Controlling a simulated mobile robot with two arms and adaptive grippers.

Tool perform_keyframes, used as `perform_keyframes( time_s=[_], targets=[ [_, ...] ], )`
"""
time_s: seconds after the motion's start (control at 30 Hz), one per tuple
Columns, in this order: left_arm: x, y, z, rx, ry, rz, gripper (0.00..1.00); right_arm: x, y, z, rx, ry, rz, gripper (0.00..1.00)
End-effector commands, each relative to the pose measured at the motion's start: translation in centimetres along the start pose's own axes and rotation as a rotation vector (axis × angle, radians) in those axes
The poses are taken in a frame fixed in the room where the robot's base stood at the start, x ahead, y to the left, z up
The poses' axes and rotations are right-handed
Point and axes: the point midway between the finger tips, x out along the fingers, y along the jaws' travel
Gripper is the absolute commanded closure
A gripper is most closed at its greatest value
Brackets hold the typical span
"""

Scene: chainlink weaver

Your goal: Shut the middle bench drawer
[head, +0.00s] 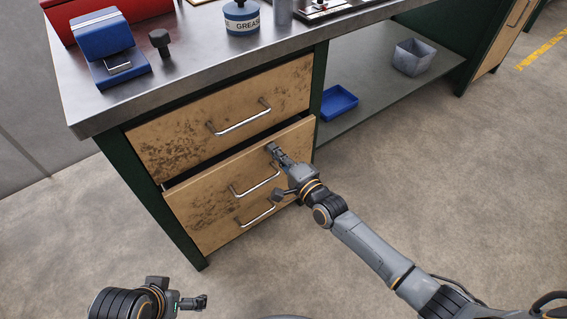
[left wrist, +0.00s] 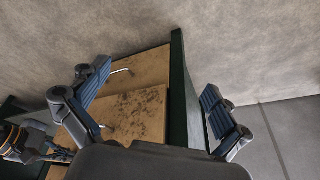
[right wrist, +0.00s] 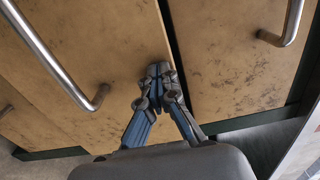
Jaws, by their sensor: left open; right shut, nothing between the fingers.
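The middle bench drawer (head: 215,178) has a worn wooden front and a metal handle (head: 255,182). It stands slightly out, with a dark gap above it below the top drawer (head: 215,112). My right gripper (head: 272,148) is shut and empty, its tips at the drawer front's upper right part. In the right wrist view the closed fingertips (right wrist: 160,70) are at the drawer front (right wrist: 110,45), beside the dark gap; whether they touch I cannot tell. My left gripper (head: 203,302) is low and away from the bench. Its fingers (left wrist: 155,95) are spread in the left wrist view.
Below is a bottom drawer with its own handle (head: 257,214). The steel benchtop (head: 210,60) holds a blue box, a dark knob and a grease tin (head: 241,17). A blue tray (head: 338,102) and grey bin (head: 412,57) sit on the lower shelf. The floor in front is clear.

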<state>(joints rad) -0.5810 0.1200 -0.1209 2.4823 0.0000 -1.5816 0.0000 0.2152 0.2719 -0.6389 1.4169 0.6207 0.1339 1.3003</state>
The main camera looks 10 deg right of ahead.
Motion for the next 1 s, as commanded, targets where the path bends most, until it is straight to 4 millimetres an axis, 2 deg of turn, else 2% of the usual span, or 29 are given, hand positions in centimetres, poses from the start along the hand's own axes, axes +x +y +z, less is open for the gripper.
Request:
perform_keyframes(
  time_s=[0.07,0.2,0.4,0.6,1.0],
  targets=[
    [0.7,0.0,-0.1,0.0,0.015,0.0,0.0,1.1,0.1,0.0,0.0,0.0,-0.003,1.0],
    [1.0,0.4,-3.7,0.006,0.172,0.007,0.0,2.4,0.0,0.0,0.0,0.0,-0.003,1.0],
    [0.8,0.8,-6.6,0.01,0.301,0.014,0.0,3.5,0.0,0.0,0.0,0.0,-0.001,1.0],
    [0.6,0.9,-7.4,0.011,0.338,0.016,0.0,3.8,-0.2,0.0,0.0,0.0,-0.002,1.0],
    [0.6,0.9,-7.3,0.011,0.335,0.016,0.0,3.9,-0.5,0.0,0.001,0.001,-0.007,1.0]
  ],
)
